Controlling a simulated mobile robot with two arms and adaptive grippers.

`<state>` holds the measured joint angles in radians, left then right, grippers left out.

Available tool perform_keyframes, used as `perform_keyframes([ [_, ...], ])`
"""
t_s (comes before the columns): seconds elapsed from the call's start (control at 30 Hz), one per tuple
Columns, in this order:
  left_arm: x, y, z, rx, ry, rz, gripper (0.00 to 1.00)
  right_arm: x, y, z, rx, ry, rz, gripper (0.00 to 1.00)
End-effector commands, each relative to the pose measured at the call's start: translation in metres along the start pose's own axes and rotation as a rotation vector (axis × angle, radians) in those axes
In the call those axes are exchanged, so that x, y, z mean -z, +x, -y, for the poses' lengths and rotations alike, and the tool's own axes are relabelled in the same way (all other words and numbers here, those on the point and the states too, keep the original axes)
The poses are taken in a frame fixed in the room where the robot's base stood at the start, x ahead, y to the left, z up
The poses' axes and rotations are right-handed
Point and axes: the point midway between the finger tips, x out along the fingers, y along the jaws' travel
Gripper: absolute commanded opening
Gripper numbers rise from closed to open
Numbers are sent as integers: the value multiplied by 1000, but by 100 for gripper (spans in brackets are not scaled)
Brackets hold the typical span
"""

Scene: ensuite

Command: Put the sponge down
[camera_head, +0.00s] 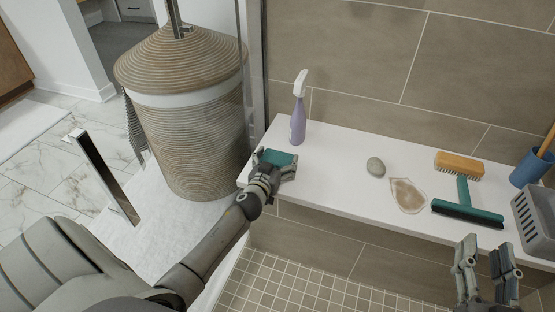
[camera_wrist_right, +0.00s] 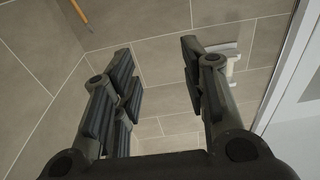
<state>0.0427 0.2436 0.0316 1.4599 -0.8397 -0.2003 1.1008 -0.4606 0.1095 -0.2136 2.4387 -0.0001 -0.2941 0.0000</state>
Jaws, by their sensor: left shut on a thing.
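My left gripper (camera_head: 271,164) is at the left end of the white ledge (camera_head: 345,190), shut on a teal sponge (camera_head: 277,157). The sponge is at the ledge surface or just above it; I cannot tell if it touches. My right gripper (camera_head: 487,262) is open and empty in front of the ledge's right part. In the right wrist view my right gripper (camera_wrist_right: 160,75) shows its fingers spread, with nothing between them.
On the ledge are a purple spray bottle (camera_head: 298,116), a grey stone (camera_head: 376,167), a brownish patch (camera_head: 407,195), a brush (camera_head: 459,165), a teal squeegee (camera_head: 466,205), a blue cup (camera_head: 528,168) and a grey basket (camera_head: 537,220). A ribbed basket (camera_head: 190,130) stands left. The ledge's middle front is clear.

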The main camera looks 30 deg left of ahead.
Motion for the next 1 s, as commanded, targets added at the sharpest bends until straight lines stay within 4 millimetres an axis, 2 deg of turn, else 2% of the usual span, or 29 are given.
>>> perform_keyframes([
  [0.5, -4, 1, 0, 0, 0, 0, 72, 13, 0, 1, 3, 2, -72, 40],
  [0.53, -3, 0, 0, 0, 0, 0, 92, 14, 0, 2, 3, 2, -76, 40],
  [0.6, -3, 0, 0, 0, 0, 0, 100, 14, 0, 2, 3, 2, -78, 40],
  [1.0, -3, 0, 0, 0, 1, 0, 100, 14, 0, 2, 4, 2, -75, 40],
])
